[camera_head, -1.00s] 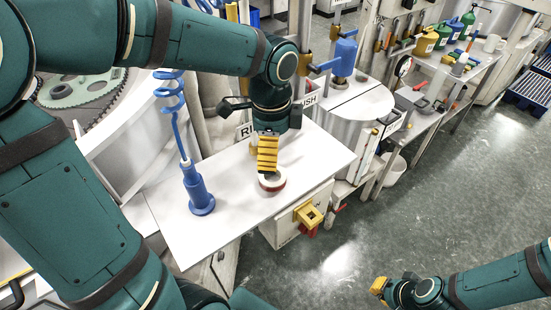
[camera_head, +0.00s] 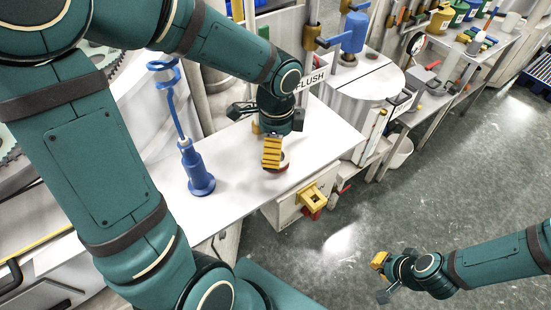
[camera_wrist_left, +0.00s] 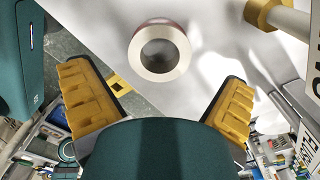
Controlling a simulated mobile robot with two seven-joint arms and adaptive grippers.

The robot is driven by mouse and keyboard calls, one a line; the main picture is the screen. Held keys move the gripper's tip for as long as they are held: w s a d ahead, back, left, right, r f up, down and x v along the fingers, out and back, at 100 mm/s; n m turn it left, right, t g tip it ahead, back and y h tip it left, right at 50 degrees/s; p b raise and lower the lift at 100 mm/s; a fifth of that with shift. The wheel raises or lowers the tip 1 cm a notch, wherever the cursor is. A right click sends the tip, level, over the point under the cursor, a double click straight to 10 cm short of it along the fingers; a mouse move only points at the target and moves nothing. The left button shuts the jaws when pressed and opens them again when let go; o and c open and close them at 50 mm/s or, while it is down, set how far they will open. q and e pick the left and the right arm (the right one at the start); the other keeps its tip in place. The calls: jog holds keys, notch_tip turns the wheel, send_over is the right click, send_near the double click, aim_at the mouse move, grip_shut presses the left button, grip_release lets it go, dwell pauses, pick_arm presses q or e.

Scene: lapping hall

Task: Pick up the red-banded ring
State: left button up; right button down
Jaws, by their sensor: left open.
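The red-banded ring (camera_head: 284,168) lies on the white tabletop (camera_head: 240,185), partly hidden by a yellow finger pad in the head view. In the left wrist view the ring (camera_wrist_left: 183,52) shows its pale end face, open centre and a reddish outer side. My left gripper (camera_head: 267,146) is open above the table close to the ring. In the wrist view its two ridged yellow pads stand wide apart, with the ring beyond them and nothing between them. My right gripper (camera_head: 382,275) is over the floor at lower right, away from the table; its finger gap is unclear.
A blue tool with a coiled hose (camera_head: 200,180) stands upright on the table left of the ring. A yellow fitting (camera_head: 312,196) juts from the cabinet below the front edge. A round-topped unit (camera_head: 350,85) and FLUSH sign (camera_head: 311,79) are behind.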

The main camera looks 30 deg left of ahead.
pick_arm(q)
notch_tip(320, 180, down, 5)
jog(key=shift+s+a+r+b, duration=0.1)
jog(key=shift+a+r+b, duration=0.1)
jog(key=shift+b, duration=0.15)
jog(key=shift+r, duration=0.1)
jog(key=c, duration=1.3)
